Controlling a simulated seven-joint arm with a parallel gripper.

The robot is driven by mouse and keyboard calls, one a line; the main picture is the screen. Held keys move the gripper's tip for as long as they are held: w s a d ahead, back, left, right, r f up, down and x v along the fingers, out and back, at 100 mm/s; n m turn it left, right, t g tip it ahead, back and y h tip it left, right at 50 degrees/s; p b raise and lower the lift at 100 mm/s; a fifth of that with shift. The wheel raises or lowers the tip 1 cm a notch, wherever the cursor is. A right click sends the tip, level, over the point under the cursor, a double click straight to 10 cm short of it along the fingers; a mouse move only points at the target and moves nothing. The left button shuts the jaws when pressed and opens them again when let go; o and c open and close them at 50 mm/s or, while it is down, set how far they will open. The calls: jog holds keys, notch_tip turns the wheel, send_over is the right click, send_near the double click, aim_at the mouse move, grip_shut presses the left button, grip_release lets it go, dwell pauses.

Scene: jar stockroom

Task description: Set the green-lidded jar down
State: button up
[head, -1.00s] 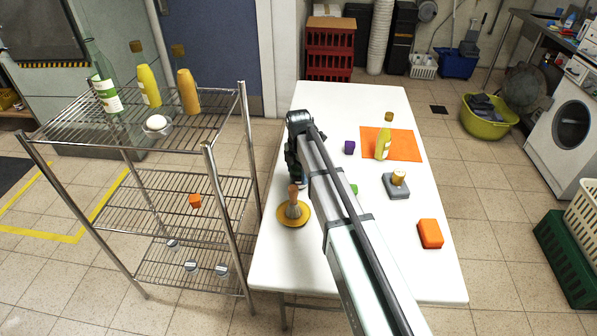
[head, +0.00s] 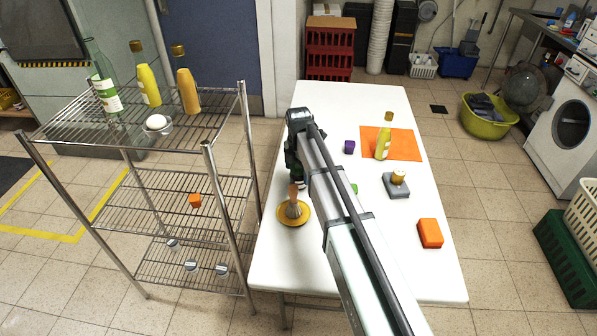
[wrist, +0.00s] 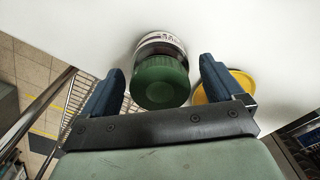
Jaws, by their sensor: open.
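The green-lidded jar (wrist: 160,82) shows in the wrist view, with its dark green lid toward the camera and a pale label band beyond the lid. It is on the white table. My gripper (wrist: 161,68) is open, with one blue finger on each side of the jar and a visible gap between each finger and the lid. In the head view my gripper (head: 292,163) is at the table's left side, and my arm hides most of the jar there.
A yellow dish (head: 283,219) holding a wooden-handled brush (head: 294,198) is close to the jar. A wire rack (head: 190,205) stands left of the table (head: 275,268). A yellow bottle (head: 382,142), grey block (head: 396,188) and orange block (head: 430,233) are right of my arm.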

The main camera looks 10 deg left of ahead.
notch_tip(320, 180, up, 11)
jog(key=shift+r, duration=0.2)
dwell(0.3)
dwell(0.3)
